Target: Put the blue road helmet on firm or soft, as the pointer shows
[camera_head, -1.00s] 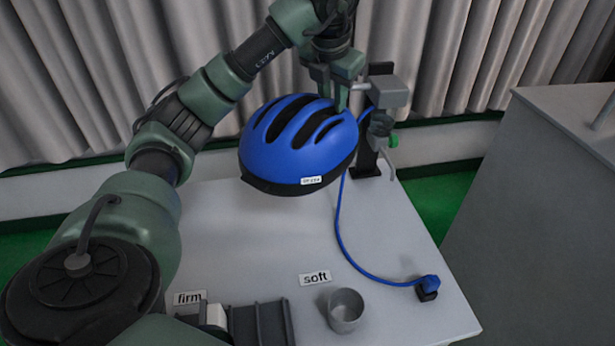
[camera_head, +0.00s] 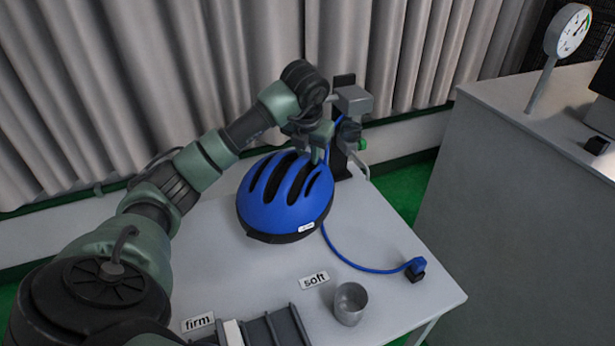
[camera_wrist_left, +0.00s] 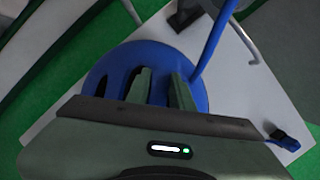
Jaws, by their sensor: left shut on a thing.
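The blue road helmet (camera_head: 285,205) has dark vents, a black lower rim and a small white tag, and is over the back of the light table. My left gripper (camera_head: 318,150) is shut on its upper right side; the wrist view shows its fingers (camera_wrist_left: 162,90) at the vents of the blue shell (camera_wrist_left: 100,75). I cannot tell whether the helmet touches the table. The "firm" label (camera_head: 198,322) lies at the front left, the "soft" label (camera_head: 314,279) front middle. A round dial gauge (camera_head: 568,31) shows at upper right; its needle is too small to read surely. My right gripper is out of view.
A dark stand with a grey head (camera_head: 354,100) is close behind the helmet. A blue cable runs to a blue plug (camera_head: 415,267). A metal cup (camera_head: 350,303) and a slotted grey rack (camera_head: 288,325) are at the front. A grey counter (camera_head: 530,190) stands at right.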

